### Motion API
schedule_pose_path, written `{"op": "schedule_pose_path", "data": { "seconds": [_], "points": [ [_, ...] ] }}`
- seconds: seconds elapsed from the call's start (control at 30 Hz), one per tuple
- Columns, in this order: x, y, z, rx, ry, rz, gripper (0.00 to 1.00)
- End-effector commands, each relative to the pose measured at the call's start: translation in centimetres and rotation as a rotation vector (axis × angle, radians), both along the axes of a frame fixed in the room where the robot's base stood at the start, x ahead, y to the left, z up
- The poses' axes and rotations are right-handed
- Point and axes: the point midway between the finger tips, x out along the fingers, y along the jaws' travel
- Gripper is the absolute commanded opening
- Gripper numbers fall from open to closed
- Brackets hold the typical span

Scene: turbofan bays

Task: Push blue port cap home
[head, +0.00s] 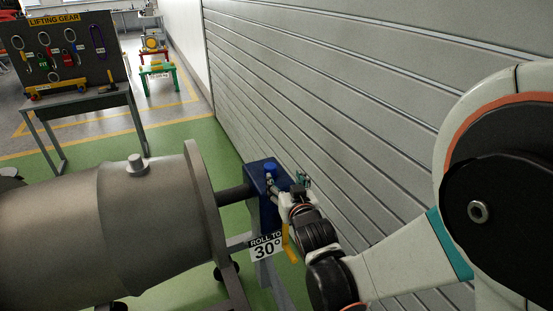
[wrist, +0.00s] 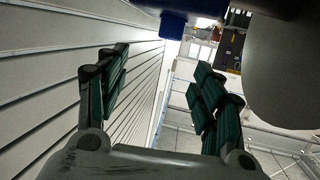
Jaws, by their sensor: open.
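A blue cap (head: 270,168) shows on the dark blue block (head: 255,180) at the top of a stand beside the grey engine casing. My gripper (head: 288,183) is at the right side of the block, close to the cap. In the wrist view my gripper (wrist: 162,66) is open, with nothing between its fingers, and the cylinder lies beyond the fingertips. I cannot tell how far the cap is seated, nor whether a finger touches the block.
The engine casing (head: 65,235) fills the left, with its flange and shaft by the block. A "ROLL TO 30°" sign (head: 266,246) hangs on the stand. A slatted grey wall (head: 380,100) runs close along the right. A lifting gear board (head: 65,52) stands behind.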

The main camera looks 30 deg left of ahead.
Motion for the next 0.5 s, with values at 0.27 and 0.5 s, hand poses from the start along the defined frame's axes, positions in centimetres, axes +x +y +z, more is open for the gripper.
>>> {"op": "schedule_pose_path", "data": {
  "seconds": [0.27,0.5],
  "points": [
    [1.1,3.3,-1.1,-0.026,-0.024,0.031,0.61],
    [4.3,6.0,-2.0,-0.026,-0.023,0.031,0.61]
  ]
}}
